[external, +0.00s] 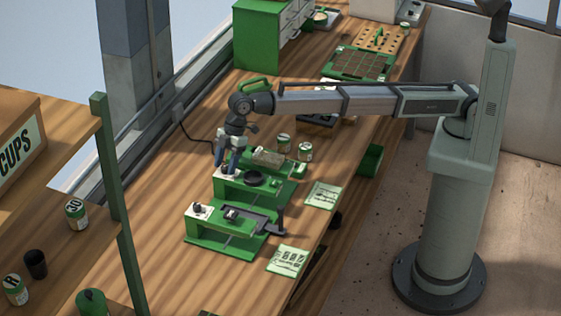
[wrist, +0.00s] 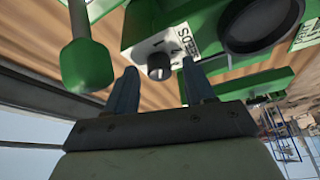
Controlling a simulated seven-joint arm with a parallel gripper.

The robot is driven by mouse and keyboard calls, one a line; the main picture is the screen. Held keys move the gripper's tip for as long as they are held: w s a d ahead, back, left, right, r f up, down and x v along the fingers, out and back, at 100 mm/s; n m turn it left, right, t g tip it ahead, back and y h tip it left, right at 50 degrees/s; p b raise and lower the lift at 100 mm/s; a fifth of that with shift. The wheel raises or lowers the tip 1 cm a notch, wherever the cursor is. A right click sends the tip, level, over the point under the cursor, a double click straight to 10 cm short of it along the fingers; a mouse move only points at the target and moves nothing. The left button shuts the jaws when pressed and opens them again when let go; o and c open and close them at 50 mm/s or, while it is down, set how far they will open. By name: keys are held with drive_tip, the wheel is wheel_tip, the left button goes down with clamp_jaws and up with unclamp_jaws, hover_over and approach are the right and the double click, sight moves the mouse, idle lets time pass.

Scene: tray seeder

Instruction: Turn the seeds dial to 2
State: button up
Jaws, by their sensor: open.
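The seeds dial (wrist: 159,67) is a dark round knob on a white scale plate (wrist: 150,48) lettered SEEDS, on the front of the green seeder (wrist: 215,25). I cannot read its setting for sure. My gripper (wrist: 160,71) is open, with one blue-grey finger on each side of the dial in the wrist view; contact cannot be told. In the external view my gripper (external: 228,165) points down over the left end of the seeder (external: 255,191), and its fingers mostly hide the dial there.
A green-tipped lever (wrist: 87,66) hangs close left of my fingers in the wrist view. A black round cup (wrist: 262,20) is on the seeder's right. Instruction cards (external: 323,195) lie right.

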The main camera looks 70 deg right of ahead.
drive_tip(key=shift+c, duration=0.3)
clamp_jaws()
drive_tip(key=m+t, duration=0.1)
drive_tip(key=m, duration=0.1)
drive_tip(key=m+t+h, duration=0.1)
drive_tip(key=m, duration=0.2)
drive_tip(key=shift+s+a, duration=0.1)
drive_tip(key=shift+s, duration=0.05)
drive_tip(key=m+h, duration=0.1)
drive_tip(key=m, duration=0.2)
drive_tip(key=m+h, duration=0.1)
drive_tip(key=m, duration=0.2)
drive_tip(key=shift+a+m+t, duration=0.15)
drive_tip(key=shift+m+t, duration=0.15)
drive_tip(key=shift+t, duration=0.1)
idle(0.3)
